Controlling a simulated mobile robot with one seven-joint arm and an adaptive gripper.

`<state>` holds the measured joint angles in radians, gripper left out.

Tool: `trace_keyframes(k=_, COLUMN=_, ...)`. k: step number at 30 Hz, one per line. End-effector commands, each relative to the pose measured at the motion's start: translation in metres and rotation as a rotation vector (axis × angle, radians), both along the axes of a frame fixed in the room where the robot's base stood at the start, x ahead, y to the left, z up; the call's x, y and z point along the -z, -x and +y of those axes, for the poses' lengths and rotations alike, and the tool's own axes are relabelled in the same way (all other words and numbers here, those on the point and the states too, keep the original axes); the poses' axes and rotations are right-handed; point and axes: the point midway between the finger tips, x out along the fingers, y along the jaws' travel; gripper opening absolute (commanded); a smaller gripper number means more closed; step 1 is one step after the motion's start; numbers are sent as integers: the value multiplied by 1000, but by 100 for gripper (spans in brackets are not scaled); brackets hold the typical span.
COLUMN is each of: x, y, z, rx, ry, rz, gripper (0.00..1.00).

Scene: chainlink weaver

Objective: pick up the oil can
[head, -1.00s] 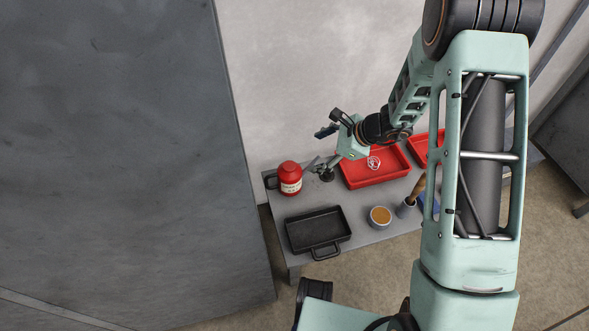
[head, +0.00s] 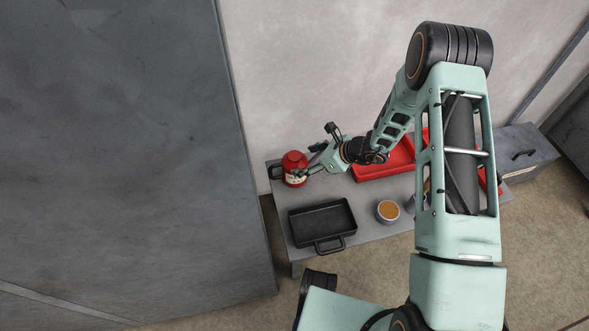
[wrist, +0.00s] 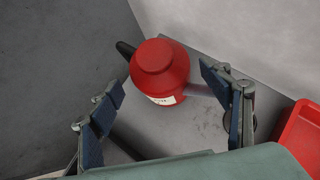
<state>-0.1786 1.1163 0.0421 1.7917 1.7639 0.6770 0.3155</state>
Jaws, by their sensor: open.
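The oil can is a red, round-shouldered can (head: 294,166) with a pale label, standing at the back left of the grey table. A black handle sticks out on its left. In the wrist view the oil can (wrist: 160,68) lies ahead between my two fingers, with a grey spout pointing right behind the right finger. My gripper (wrist: 162,82) is open and empty, one finger on each side of the can. In the head view my gripper (head: 312,161) is just right of the can and partly overlaps it. I cannot tell whether a finger touches it.
A black pan (head: 322,222) lies in front of the can. A grey cup with orange-brown contents (head: 388,211) stands to its right. A red tray (head: 385,172) is at the back, partly behind my arm. A grey toolbox (head: 526,155) is far right. A pale wall stands behind.

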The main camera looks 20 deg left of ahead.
Motion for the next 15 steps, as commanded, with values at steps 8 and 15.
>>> trace_keyframes(k=8, x=32, y=-5, z=29, rx=-4, ry=1, rz=1, gripper=71)
trace_keyframes(k=15, x=32, y=-7, z=31, rx=0, ry=1, rz=0, gripper=71)
